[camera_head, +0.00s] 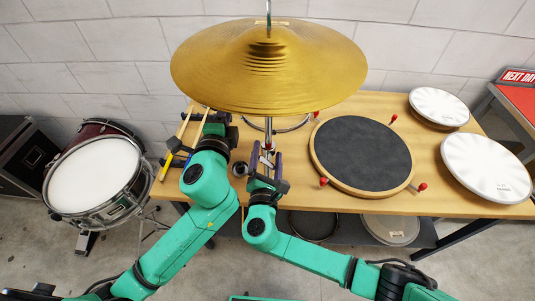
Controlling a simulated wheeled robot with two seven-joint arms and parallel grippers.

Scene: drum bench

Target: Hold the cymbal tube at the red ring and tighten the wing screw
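A brass cymbal (265,65) sits high on an upright metal stand. The cymbal tube (268,127) shows below it as a thin silver rod, with a small red ring (268,147) low on it. My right gripper (266,156) is at the tube just below the ring. Its fingers stand apart on either side of the tube's line; contact is not visible. My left gripper (216,117) is left of the tube, apart from it, over the bench's left part. Its fingers are dark and mostly hidden by its wrist. The wing screw cannot be made out.
The wooden bench (450,150) carries a round dark pad (361,155) with red-tipped knobs and two white drumheads (486,168) at right. Drumsticks (184,121) lie at the left edge, by my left arm. A drum (92,177) stands left of the bench.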

